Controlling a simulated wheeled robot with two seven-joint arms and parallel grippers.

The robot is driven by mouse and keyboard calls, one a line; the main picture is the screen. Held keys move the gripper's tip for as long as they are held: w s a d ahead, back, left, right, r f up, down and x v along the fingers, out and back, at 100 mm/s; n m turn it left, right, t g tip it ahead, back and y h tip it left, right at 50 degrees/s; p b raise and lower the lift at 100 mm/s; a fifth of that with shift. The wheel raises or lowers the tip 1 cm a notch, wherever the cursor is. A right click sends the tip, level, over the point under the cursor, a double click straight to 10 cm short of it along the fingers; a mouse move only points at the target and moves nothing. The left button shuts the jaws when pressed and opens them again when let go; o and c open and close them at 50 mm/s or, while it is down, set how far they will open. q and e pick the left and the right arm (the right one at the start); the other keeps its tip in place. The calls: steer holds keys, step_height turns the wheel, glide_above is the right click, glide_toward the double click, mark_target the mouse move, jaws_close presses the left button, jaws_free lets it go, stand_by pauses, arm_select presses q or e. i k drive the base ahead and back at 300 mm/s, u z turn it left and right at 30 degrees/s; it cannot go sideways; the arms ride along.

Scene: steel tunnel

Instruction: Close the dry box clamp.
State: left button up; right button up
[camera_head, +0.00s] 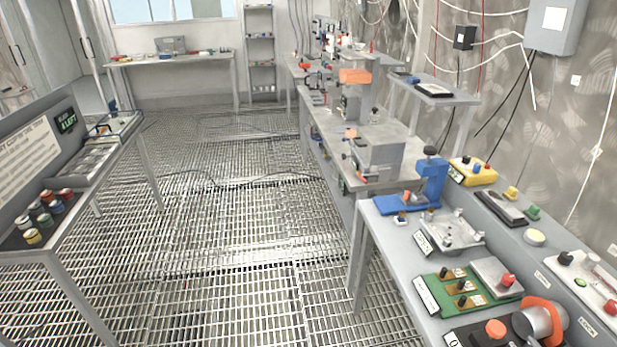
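Neither of my grippers is in view. I cannot tell for certain which thing is the dry box clamp. A shallow light box (118,127) with a clear-looking lid and a small dark handle or latch stands at the far end of the left table. It is too small to tell whether that latch is open or shut.
The left table (62,232) also carries small coloured jars (45,215). The right bench (385,235) holds a blue press (430,180), a metal plate fixture (440,233) and a green board (465,290). The grated floor (230,230) between is clear apart from thin cables.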

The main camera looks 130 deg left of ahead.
mark_target(361, 176)
steer(key=u, duration=4.15)
